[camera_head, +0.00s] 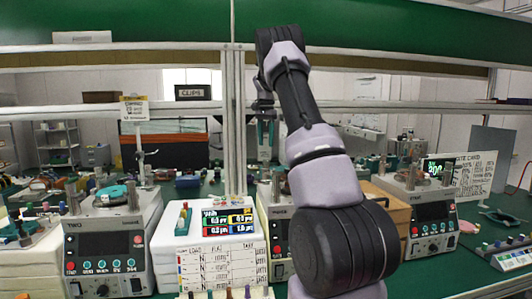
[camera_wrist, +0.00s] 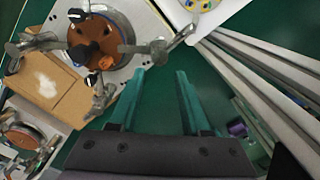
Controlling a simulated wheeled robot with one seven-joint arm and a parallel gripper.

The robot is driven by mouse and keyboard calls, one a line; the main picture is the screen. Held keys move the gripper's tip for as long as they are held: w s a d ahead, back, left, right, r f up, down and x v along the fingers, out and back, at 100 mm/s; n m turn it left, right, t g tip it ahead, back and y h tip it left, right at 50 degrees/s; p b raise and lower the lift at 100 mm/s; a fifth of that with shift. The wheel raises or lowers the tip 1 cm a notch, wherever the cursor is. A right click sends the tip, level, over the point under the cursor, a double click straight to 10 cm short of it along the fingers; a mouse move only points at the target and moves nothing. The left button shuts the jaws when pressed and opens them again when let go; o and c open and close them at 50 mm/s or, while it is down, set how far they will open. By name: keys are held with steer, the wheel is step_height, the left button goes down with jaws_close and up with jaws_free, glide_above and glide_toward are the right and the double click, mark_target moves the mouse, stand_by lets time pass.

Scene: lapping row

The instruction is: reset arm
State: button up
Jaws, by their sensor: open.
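My arm rises in the middle of the head view and bends over at the top. My gripper (camera_head: 266,132) hangs from it with teal fingers pointing down, in front of the shelf frame. In the wrist view my gripper (camera_wrist: 158,78) shows two teal fingers spread apart, with only the green bench top between them. It is open and holds nothing. Part of the middle machine (camera_head: 279,235) is hidden behind my arm.
A lapping machine (camera_head: 108,240) stands at the left, another (camera_head: 430,215) at the right. A white box with a colour card (camera_head: 228,220) sits between. A round plate machine (camera_wrist: 98,42) lies beyond my fingers in the wrist view. Metal shelf posts (camera_wrist: 250,75) run close on the right.

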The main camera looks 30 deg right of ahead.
steer(key=shift+r, duration=0.75)
steer(key=s+a+r+n+t+y, duration=0.1)
steer(key=s+a+r+n+t, duration=0.1)
steer(key=s+a+r, duration=0.55)
steer(key=s+a+r+n+t, duration=0.2)
steer(key=s+a+r, duration=0.3)
steer(key=s, duration=0.5)
steer(key=s+a+f+n+t, duration=0.1)
steer(key=s+a, duration=0.2)
steer(key=s, duration=0.4)
steer(key=s+a+f+n+t, duration=0.1)
steer(key=s+a+f, duration=0.1)
steer(key=s+a, duration=0.2)
steer(key=s+a+f+n+t+y, duration=0.1)
steer(key=s+a+f+n, duration=0.1)
steer(key=s, duration=0.9)
steer(key=shift+a, duration=0.8)
